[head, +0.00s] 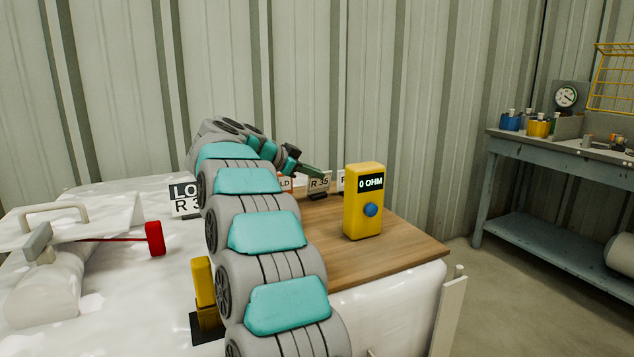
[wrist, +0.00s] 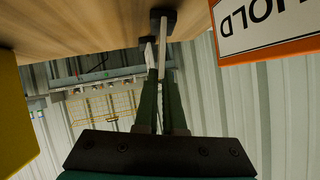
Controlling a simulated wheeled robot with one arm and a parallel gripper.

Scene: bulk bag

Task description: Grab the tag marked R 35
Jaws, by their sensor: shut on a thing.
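The tag marked R 35 (head: 320,183) stands on a dark foot on the wooden board in the head view. My gripper (head: 317,173) reaches it from the left, its green fingers at the tag's upper part. In the wrist view, which is upside down, my gripper (wrist: 160,82) is shut on the thin pale tag (wrist: 164,56), seen edge-on, with its dark foot against the board. The tag's lettering is hidden in that view.
A yellow meter (head: 364,205) reading 0 OHM stands right of the tag on the wooden board (head: 395,250). An orange-edged HOLD tag (wrist: 262,28) is close beside my gripper. Another tag (head: 341,180) is partly hidden behind the meter. A LO... R 3... sign (head: 185,198) stands left of my arm.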

